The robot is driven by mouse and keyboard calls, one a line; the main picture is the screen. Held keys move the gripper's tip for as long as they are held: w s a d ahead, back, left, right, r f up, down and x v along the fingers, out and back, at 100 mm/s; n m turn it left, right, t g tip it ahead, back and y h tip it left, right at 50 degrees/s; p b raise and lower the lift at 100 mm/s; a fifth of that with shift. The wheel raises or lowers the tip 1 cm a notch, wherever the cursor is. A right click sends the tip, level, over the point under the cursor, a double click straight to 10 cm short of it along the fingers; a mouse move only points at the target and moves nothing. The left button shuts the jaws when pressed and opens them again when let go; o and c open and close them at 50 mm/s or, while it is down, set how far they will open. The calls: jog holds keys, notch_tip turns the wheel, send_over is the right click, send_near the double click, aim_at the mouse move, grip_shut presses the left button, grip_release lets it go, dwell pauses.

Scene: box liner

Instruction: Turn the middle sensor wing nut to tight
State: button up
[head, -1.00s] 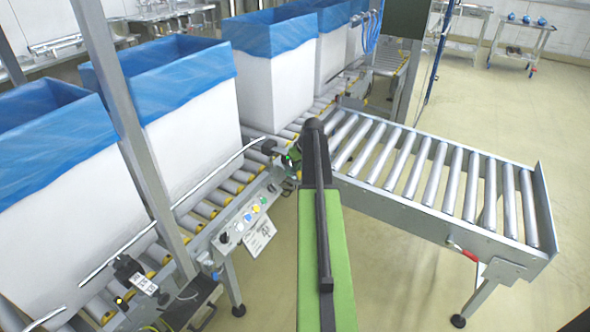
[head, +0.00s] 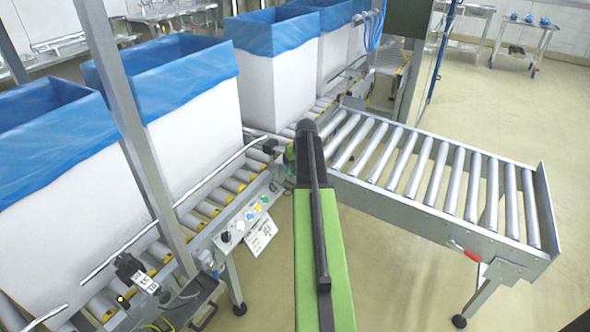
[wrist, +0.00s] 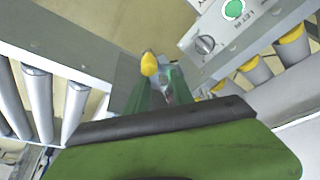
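In the wrist view, the two green fingers of my gripper (wrist: 160,90) stand apart, with a small grey metal part (wrist: 166,86) showing between them. A yellow wing-shaped piece (wrist: 149,64) is at the fingertips, nearer the left finger; it looks like a wing nut, and I cannot tell if it is touched. In the head view, my gripper (head: 288,155) is at the conveyor's side rail, mostly hidden behind my arm. A black sensor (head: 270,146) is just left of it. The nut's tightness cannot be read.
A roller conveyor (head: 440,180) branches right. Blue-lined white boxes (head: 185,120) stand along the main line. A grey post (head: 140,150) rises at left.

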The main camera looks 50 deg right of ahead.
jog(key=shift+a+r, duration=0.1)
jog(key=shift+r, duration=0.15)
jog(key=p+v, duration=1.6)
jog(key=v, duration=0.1)
